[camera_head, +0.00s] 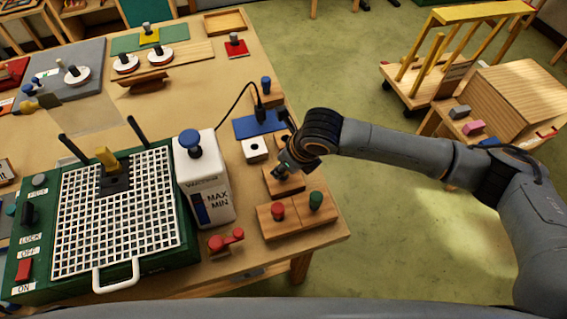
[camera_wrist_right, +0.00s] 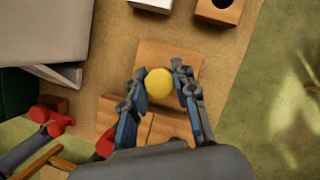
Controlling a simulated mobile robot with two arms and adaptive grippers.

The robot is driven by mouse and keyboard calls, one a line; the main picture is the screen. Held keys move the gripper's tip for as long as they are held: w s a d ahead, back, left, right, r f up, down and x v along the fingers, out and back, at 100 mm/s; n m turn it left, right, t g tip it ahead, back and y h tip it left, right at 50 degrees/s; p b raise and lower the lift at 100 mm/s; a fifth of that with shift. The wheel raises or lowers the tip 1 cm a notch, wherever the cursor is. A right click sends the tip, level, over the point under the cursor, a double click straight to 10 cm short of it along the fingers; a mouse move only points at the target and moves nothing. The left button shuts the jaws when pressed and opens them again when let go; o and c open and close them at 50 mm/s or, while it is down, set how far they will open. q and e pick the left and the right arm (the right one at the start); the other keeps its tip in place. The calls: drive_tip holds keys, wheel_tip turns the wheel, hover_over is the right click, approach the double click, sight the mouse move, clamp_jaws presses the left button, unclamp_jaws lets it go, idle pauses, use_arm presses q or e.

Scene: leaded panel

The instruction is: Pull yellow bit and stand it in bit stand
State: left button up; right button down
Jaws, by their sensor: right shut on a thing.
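The yellow bit shows its round yellow top (camera_wrist_right: 159,82) in the right wrist view. My right gripper (camera_wrist_right: 160,76) is shut on it, with one finger on each side. In the head view my right gripper (camera_head: 288,166) points down over a small wooden block (camera_head: 275,185) near the table's right edge. The bit's lower part is hidden, so I cannot tell whether it sits in the block. A wooden stand (camera_head: 290,229) in front holds a red bit (camera_head: 278,211) and a green bit (camera_head: 315,201). My left gripper is not in view.
A white bottle-like box (camera_head: 212,185) and a green machine with a white grid (camera_head: 120,220) stand to the left. A white block with a hole (camera_head: 255,148) and a blue-topped tool (camera_head: 266,87) are behind. A red tap-like part (camera_head: 226,240) lies in front.

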drive_tip(key=c, duration=1)
unclamp_jaws()
drive_tip(key=v, duration=1.2)
drive_tip(key=shift+f, duration=0.1)
